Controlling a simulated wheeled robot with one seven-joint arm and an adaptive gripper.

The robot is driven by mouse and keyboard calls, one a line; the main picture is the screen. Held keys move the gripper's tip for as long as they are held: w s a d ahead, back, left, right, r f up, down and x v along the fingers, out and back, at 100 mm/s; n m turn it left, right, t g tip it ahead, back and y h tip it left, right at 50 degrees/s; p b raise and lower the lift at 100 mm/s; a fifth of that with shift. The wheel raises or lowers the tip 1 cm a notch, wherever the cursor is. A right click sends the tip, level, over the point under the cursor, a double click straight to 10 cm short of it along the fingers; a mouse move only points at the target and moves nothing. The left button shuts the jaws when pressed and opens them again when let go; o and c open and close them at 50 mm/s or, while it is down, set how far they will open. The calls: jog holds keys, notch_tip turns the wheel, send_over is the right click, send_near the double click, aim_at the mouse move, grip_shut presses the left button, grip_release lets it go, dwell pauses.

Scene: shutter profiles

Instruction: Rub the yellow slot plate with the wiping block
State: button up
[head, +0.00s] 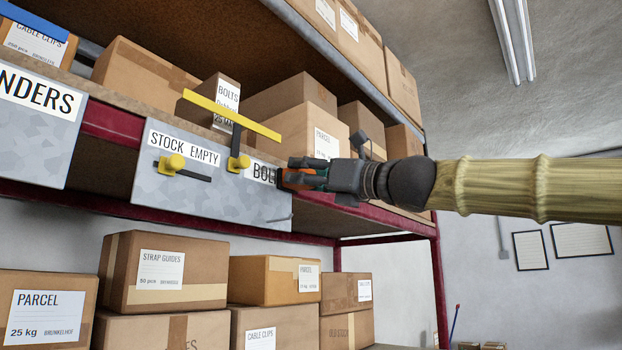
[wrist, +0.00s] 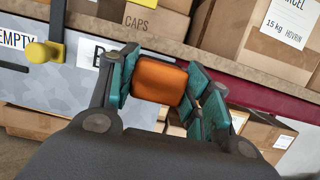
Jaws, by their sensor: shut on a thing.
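My gripper (head: 293,178) is shut on an orange wiping block (wrist: 160,84), held between its green finger pads in the wrist view. In the head view the gripper is at the right end of a grey mottled plate (head: 210,204) on the shelf front, covering part of the "BOL…" label. Whether the block touches the plate, I cannot tell. The plate has a dark slot with a yellow knob (head: 172,163) and a second yellow knob (head: 239,163) on a dark upright. A long yellow bar (head: 232,116) crosses above. Which part is the yellow slot plate is unclear.
Cardboard boxes (head: 140,72) stand on the shelf behind the plate, and more boxes (head: 164,272) are below. Another grey plate (head: 45,140) hangs at the left. A red shelf beam (head: 112,122) runs behind the plates. Open room lies to the right.

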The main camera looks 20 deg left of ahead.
aim_at(299, 171)
jog(key=shift+s+a+b, duration=0.2)
jog(key=shift+s+b, duration=0.05)
jog(key=shift+s, duration=0.5)
jog(key=shift+s+a+b, duration=0.2)
jog(key=shift+s+b, duration=0.05)
jog(key=shift+s, duration=0.45)
jog(key=shift+s+a+f+b, duration=0.1)
jog(key=shift+s+a+b, duration=0.4)
jog(key=shift+s, duration=0.55)
jog(key=shift+s+a+b, duration=0.4)
jog(key=shift+s+b, duration=0.15)
jog(key=shift+s, duration=0.45)
jog(key=shift+s+a+f+b, duration=0.1)
jog(key=shift+s+a+b, duration=0.4)
jog(key=shift+s, duration=0.55)
jog(key=shift+c, duration=0.2)
jog(key=shift+o, duration=0.2)
jog(key=shift+s+r, duration=0.1)
jog(key=shift+r, duration=0.05)
jog(key=shift+w+d+p, duration=0.65)
jog(key=shift+w+p, duration=0.35)
jog(key=shift+w, duration=0.7)
jog(key=shift+w+d+p, duration=0.7)
jog(key=shift+w+p, duration=0.35)
jog(key=shift+w, duration=0.65)
jog(key=shift+w+d+p, duration=0.65)
jog(key=shift+w+p, duration=0.35)
jog(key=shift+w, duration=0.7)
jog(key=shift+r, duration=0.1)
